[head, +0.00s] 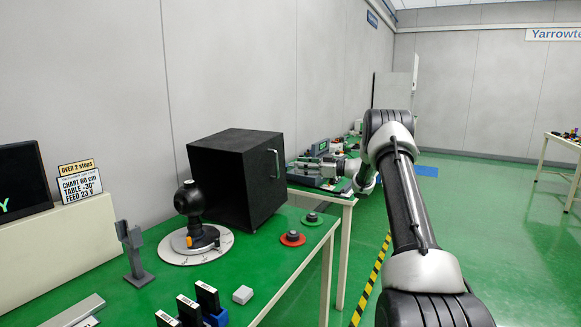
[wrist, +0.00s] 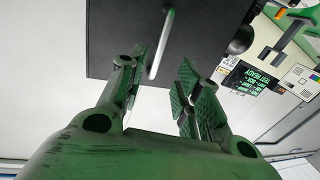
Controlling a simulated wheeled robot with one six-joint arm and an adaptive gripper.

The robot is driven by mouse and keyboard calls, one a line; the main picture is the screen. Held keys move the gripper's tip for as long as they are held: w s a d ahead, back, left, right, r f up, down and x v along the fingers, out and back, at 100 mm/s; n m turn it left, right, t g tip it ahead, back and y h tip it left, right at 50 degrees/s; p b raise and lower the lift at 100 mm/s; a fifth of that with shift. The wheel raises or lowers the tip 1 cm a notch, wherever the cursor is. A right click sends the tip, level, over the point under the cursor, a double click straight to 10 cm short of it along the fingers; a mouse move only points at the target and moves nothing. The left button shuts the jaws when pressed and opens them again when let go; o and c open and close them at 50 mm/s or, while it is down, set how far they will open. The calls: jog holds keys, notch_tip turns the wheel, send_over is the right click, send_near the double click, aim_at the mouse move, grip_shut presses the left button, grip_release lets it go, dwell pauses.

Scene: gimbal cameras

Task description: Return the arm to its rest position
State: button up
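My arm (head: 408,205) reaches out over the floor to the right of the benches, bent at the elbow. Its wrist end is mostly hidden behind the forearm in the head view. My gripper (wrist: 163,70) shows in the wrist view with its two green-tinted fingers apart. The gap between them is empty. Beyond the fingers is the black box (head: 237,180) with its pale bar handle (head: 276,164). The box also shows in the wrist view (wrist: 205,35), and its handle (wrist: 160,45) appears beyond the gap, apart from the fingers.
The green-topped bench (head: 170,285) holds a black ball-shaped device (head: 189,199) on a round plate, a red-ringed button (head: 292,239) and a green-ringed button (head: 312,218). A bench machine (head: 322,168) stands close left of my wrist. Open green floor (head: 495,225) lies to the right.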

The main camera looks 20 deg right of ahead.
jog(key=shift+s+d, duration=0.35)
jog(key=shift+d, duration=0.05)
jog(key=shift+d, duration=0.1)
